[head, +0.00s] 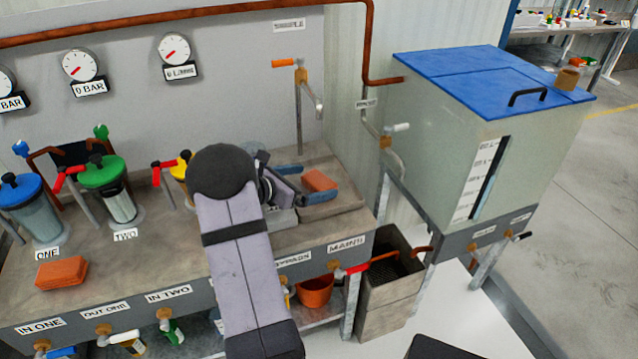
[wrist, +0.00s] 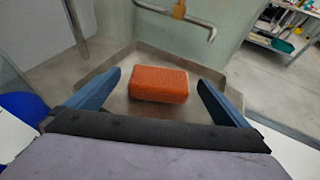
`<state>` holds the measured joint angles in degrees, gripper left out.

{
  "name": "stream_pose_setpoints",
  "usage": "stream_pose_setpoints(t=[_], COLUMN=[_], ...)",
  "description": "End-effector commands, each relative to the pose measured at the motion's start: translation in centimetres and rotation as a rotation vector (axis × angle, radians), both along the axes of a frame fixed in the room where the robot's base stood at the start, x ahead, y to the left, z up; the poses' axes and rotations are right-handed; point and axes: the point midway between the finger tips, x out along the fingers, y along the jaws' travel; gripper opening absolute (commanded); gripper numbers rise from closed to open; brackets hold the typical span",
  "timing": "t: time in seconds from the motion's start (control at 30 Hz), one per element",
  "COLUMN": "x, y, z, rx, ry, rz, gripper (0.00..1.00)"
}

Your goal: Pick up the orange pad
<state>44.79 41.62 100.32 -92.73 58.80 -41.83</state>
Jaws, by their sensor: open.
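An orange pad (head: 319,181) lies at the right end of the workbench, in a shallow tray-like area (head: 340,213) below the sample tap. My gripper (head: 302,183) is open, its blue fingers reaching to either side of the pad in the head view. In the wrist view the pad (wrist: 159,84) sits between and just beyond the two blue fingertips (wrist: 158,78), with a gap on both sides. A second orange-red block (head: 61,273) lies at the left front of the bench.
A glass tank with a blue lid (head: 490,75) stands to the right. The sample tap pipe (head: 305,95) rises behind the pad. Canisters with green (head: 103,172) and blue (head: 20,190) lids stand left. An orange bucket (head: 314,292) sits below the bench.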

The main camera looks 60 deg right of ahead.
Motion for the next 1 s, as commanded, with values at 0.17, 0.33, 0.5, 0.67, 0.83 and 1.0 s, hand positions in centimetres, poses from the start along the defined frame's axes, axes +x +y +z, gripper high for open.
stream_pose_setpoints(t=[0.17, 0.33, 0.5, 0.67, 0.83, 1.0], x=[-0.9, -1.2, -1.2, -1.1, -1.1, -1.1], y=[-1.9, -2.7, -2.7, -2.7, -2.7, -2.7], z=[-0.9, -1.2, -1.2, -1.2, -1.2, -1.2], rx=[0.001, 0.000, 0.000, 0.000, -0.001, -0.001], ry=[0.000, -0.001, -0.001, -0.001, 0.000, 0.000], rz=[-0.003, -0.001, 0.000, 0.000, 0.000, 0.000], gripper=[1.00, 1.00, 1.00, 0.74, 0.51, 0.51])
